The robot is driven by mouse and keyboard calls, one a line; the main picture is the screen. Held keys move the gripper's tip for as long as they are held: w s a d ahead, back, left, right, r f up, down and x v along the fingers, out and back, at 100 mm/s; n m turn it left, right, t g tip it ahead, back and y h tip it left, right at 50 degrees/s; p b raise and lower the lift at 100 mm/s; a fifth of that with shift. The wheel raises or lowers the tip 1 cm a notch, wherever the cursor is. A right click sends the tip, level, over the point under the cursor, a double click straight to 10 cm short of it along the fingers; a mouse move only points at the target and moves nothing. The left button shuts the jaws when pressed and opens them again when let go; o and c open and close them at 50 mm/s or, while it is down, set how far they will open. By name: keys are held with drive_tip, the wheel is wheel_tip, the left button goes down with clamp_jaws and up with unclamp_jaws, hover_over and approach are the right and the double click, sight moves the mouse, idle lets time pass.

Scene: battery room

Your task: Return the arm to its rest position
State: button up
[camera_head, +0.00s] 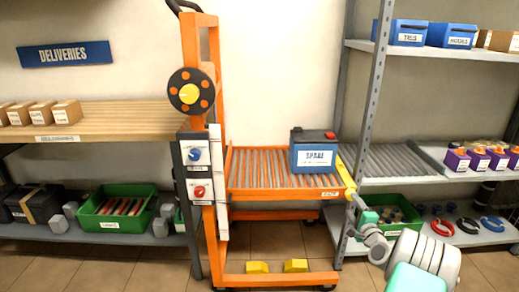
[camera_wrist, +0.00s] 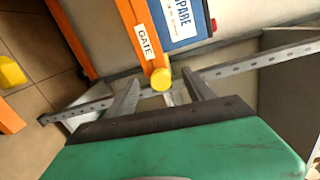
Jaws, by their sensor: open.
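My gripper (camera_head: 352,203) is at the lower right in the head view, just below the yellow gate bar (camera_head: 345,174). In the wrist view my gripper's two fingers (camera_wrist: 160,88) stand apart with nothing held between them. The orange gate bar with its GATE label (camera_wrist: 147,42) and round yellow end (camera_wrist: 160,79) shows just beyond the fingertips. I cannot tell whether they touch. My arm reaches in from the lower right of the head view, bent, with white and teal links.
A blue SPARE battery (camera_head: 313,150) sits on the orange cart's roller deck (camera_head: 262,170). A grey metal rack (camera_head: 372,92) with roller shelf stands close on the right, its post near my gripper. Green bins stand on low shelves. Floor in front is mostly clear.

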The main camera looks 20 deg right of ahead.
drive_tip(key=w+a+r+n+g+y+p, duration=0.1)
drive_tip(key=w+a+r+n+y+p, duration=0.15)
drive_tip(key=a+r, duration=0.3)
drive_tip(key=w+a+r+n+g+y+p, duration=0.1)
drive_tip(key=w+a+r+n+p, duration=0.15)
drive_tip(key=a+r, duration=0.3)
drive_tip(key=s+a+r+n+g+y+p, duration=0.1)
drive_tip(key=s+a+r+n+g+p, duration=0.35)
drive_tip(key=a, duration=0.45)
drive_tip(key=s+a+r+n+g+y+p, duration=0.1)
drive_tip(key=a+r+n+p, duration=0.3)
drive_tip(key=a+r+p, duration=0.45)
drive_tip(key=s+a+r+n+g+p, duration=0.35)
drive_tip(key=s+a+r, duration=0.25)
drive_tip(key=s+a, duration=0.4)
drive_tip(key=s+a+r+n+g+p, duration=0.1)
drive_tip(key=s+p, duration=0.1)
drive_tip(key=s, duration=0.3)
drive_tip(key=s+a+r+n+g+h+p, duration=0.1)
drive_tip(key=s+r+n+p, duration=0.1)
drive_tip(key=s, duration=0.4)
drive_tip(key=s+a+r+n+p, duration=0.2)
drive_tip(key=s, duration=0.4)
drive_tip(key=shift+g, duration=0.4)
